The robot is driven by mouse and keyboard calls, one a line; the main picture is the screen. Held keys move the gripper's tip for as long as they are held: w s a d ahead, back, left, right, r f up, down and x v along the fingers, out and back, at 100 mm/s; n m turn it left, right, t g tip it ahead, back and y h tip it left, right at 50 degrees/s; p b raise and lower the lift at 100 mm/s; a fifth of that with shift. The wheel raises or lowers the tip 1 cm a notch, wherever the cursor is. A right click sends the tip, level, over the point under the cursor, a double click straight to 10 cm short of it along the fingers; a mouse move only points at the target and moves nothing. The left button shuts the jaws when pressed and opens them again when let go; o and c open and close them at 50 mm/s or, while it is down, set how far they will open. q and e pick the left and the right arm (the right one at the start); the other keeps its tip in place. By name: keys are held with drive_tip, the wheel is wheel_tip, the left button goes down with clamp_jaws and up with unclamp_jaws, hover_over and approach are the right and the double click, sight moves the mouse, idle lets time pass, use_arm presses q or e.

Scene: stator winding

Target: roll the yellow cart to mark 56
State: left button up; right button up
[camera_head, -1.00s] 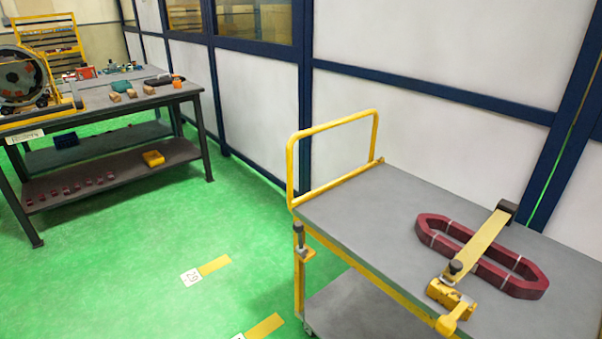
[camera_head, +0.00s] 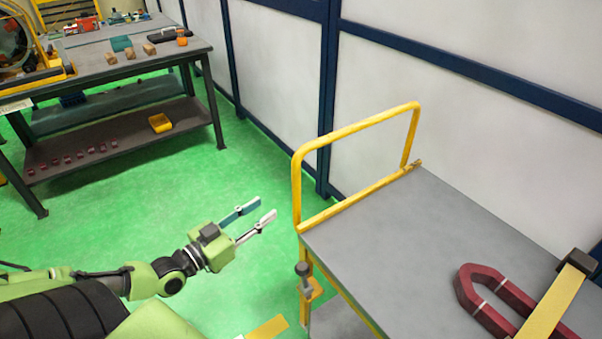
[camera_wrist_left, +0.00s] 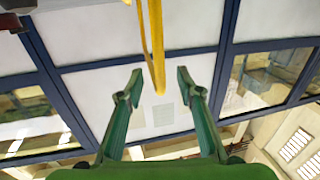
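A yellow floor strip (camera_head: 268,328) shows at the bottom edge. No number 56 is readable. My right gripper is not in view.
A dark red coil (camera_head: 492,300) lies on the cart top under a yellow clamp bar (camera_head: 552,305). A workbench (camera_head: 130,62) with a lower shelf stands at the back left. A white wall with blue posts runs behind the cart. The green floor (camera_head: 150,185) between is clear.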

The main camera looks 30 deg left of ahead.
sight(293, 189)
use_arm(q)
drive_tip(key=w, duration=0.3)
drive_tip(key=w+d+b, duration=0.1)
drive_tip(key=w, duration=0.3)
drive_tip(key=w+d, duration=0.1)
drive_tip(key=w, duration=0.3)
drive_tip(key=shift+w+d+r, duration=0.1)
drive_tip(key=shift+d+r, duration=0.05)
drive_tip(key=shift+d, duration=0.1)
drive_tip(key=shift+w+d, duration=0.15)
drive_tip(key=shift+w, duration=0.55)
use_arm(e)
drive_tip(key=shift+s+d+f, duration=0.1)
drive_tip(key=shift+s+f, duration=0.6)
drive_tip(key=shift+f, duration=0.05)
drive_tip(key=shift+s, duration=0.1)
use_arm(q)
drive_tip(key=c, duration=0.9)
clamp_jaws()
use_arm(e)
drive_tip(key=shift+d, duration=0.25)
